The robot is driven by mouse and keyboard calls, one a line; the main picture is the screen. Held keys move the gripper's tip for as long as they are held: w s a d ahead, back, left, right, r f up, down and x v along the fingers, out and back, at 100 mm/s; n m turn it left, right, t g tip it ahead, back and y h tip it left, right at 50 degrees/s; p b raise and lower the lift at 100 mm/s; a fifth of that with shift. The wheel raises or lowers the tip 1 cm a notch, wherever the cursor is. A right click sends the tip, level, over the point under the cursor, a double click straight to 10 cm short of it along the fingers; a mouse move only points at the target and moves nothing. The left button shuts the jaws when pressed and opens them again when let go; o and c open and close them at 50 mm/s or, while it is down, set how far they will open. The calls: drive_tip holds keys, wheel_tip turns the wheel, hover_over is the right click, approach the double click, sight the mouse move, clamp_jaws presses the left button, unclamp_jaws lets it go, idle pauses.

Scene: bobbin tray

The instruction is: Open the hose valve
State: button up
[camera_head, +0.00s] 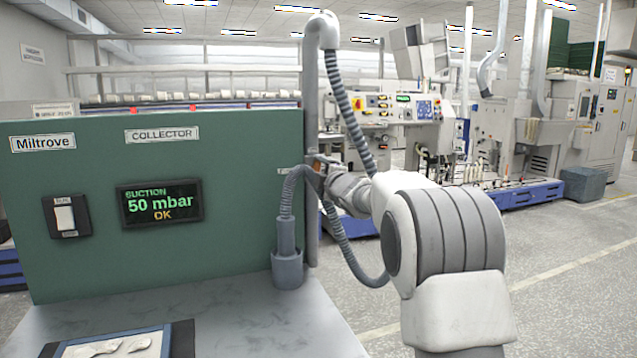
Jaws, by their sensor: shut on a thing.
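The hose valve (318,168) is at the right edge of the green panel, beside the vertical grey pipe (311,110). Only a small orange part of it shows, and its lever position cannot be made out. My gripper (321,176) is at the valve, reached from the right, and is shut on it; the fingers are small and partly hidden. A grey ribbed hose (350,115) hangs from the pipe's top, passes behind my arm and loops below it. A ribbed hose end arcs down to a grey nozzle (286,232) standing upright in a holder cup (287,270).
The green panel (240,245) carries a display (160,204) reading "SUCTION 50 mbar OK" and a white rocker switch (66,217). A blue-edged tray (62,350) lies on the grey worktop (225,320).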

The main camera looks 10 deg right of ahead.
drive_tip(key=shift+n+b, duration=0.55)
drive_tip(key=shift+n, duration=0.45)
drive_tip(key=o, duration=1.3)
drive_tip(key=s+d, duration=0.3)
drive_tip(key=s, duration=1.4)
drive_tip(key=shift+d, duration=0.2)
